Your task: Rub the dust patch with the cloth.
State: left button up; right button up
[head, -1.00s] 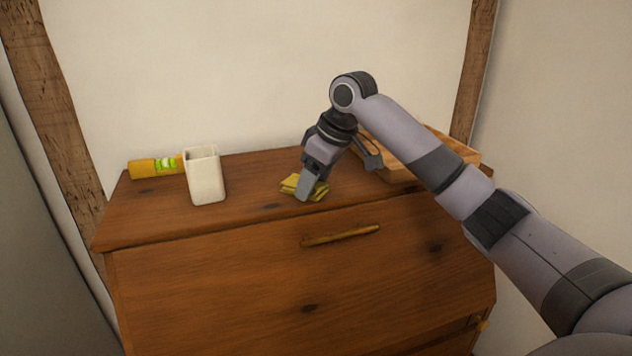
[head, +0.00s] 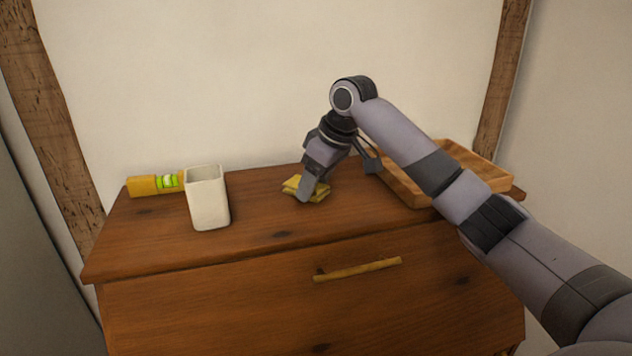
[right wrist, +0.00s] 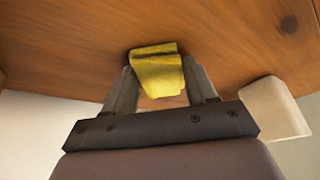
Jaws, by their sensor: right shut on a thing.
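My right gripper (head: 306,190) points down and is shut on the cloth. In the right wrist view the cloth (right wrist: 158,72) sits between the two fingers (right wrist: 160,92), with the wood surface close behind it. I cannot tell whether the cloth touches the wood. I do not see a dust patch; the cloth, gripper or arm may hide it. My left gripper is not in view.
A white cup (head: 207,200) stands left of the cloth; it also shows in the right wrist view (right wrist: 273,108). A yellow level (head: 148,186) lies behind it at the far left. A wooden tray (head: 402,188) is on the right, partly behind my arm. The dresser top between cup and cloth looks clear.

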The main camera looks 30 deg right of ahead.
notch_tip(320, 180, up, 4)
jog(key=shift+r, duration=2.05)
jog(key=shift+d, duration=0.1)
